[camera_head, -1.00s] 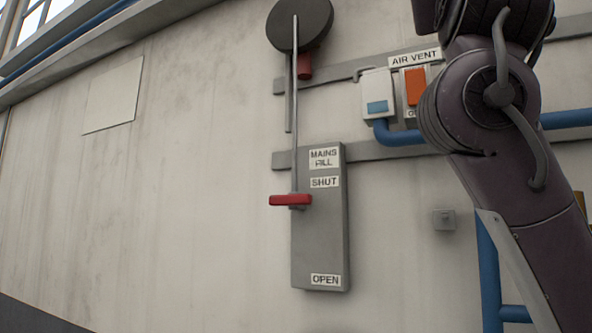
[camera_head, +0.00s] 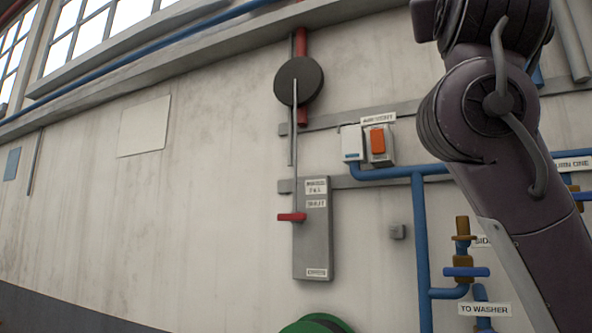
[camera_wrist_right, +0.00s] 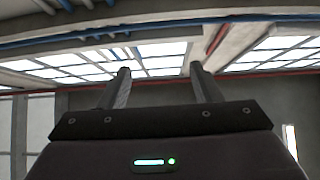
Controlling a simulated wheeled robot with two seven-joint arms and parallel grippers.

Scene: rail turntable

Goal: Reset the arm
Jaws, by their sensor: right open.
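My right arm (camera_head: 490,130) comes down the right side of the head view, folded up with its elbow joint near the top. Its gripper is outside the head view. In the right wrist view my right gripper (camera_wrist_right: 159,72) is open, its two fingers apart with nothing between them. It faces up towards the ceiling and windows. My left gripper is not in view.
A grey mains fill panel (camera_head: 313,240) with a red lever handle (camera_head: 291,217) is on the wall. An air vent box with an orange switch (camera_head: 377,141) is beside blue pipes (camera_head: 421,250). A brass valve (camera_head: 462,250) and a green round thing (camera_head: 316,324) are lower down.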

